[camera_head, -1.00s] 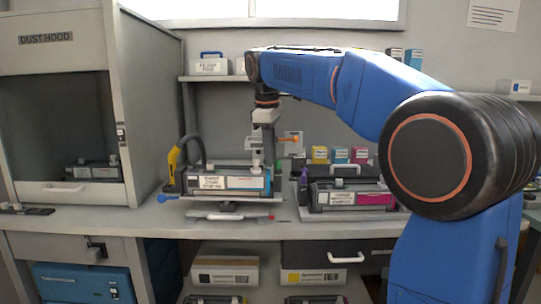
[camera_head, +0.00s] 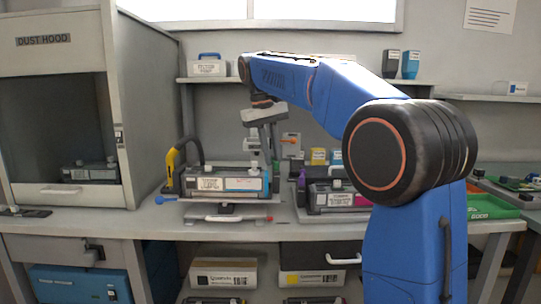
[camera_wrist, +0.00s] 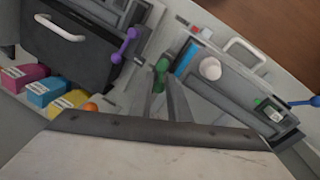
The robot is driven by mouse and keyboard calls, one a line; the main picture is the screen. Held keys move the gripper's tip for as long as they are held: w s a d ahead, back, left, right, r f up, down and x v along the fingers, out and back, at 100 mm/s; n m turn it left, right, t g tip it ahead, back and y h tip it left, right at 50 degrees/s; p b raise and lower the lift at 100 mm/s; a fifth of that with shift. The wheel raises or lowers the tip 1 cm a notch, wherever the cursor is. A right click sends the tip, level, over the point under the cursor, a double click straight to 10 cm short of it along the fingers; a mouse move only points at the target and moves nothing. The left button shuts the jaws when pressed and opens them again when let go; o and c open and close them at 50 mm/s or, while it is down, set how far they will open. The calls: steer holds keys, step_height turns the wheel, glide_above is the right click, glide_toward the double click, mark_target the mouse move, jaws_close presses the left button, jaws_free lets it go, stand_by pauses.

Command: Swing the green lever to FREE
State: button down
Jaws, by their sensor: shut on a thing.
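The green lever (camera_wrist: 161,72) shows in the wrist view beside the cartridge unit's end. My gripper (camera_wrist: 166,90) is shut on it, its two grey fingers meeting at the lever. The unit (camera_head: 225,181) has a white label and a blue strip and sits on a raised stand. In the wrist view the unit (camera_wrist: 225,85) has a pale round knob on top. I cannot read any FREE mark.
A second cartridge unit (camera_head: 335,197) stands close on the right, with a purple lever (camera_wrist: 125,45). Yellow, blue and magenta boxes (camera_wrist: 50,93) stand behind it. An orange knob (camera_head: 291,141) is near my gripper. A yellow-handled hose (camera_head: 172,168) stands left. A green tray (camera_head: 490,207) lies far right.

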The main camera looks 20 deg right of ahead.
steer(key=shift+d+m, duration=0.2)
steer(key=shift+m, duration=1)
steer(key=c, duration=1.7)
jaws_free()
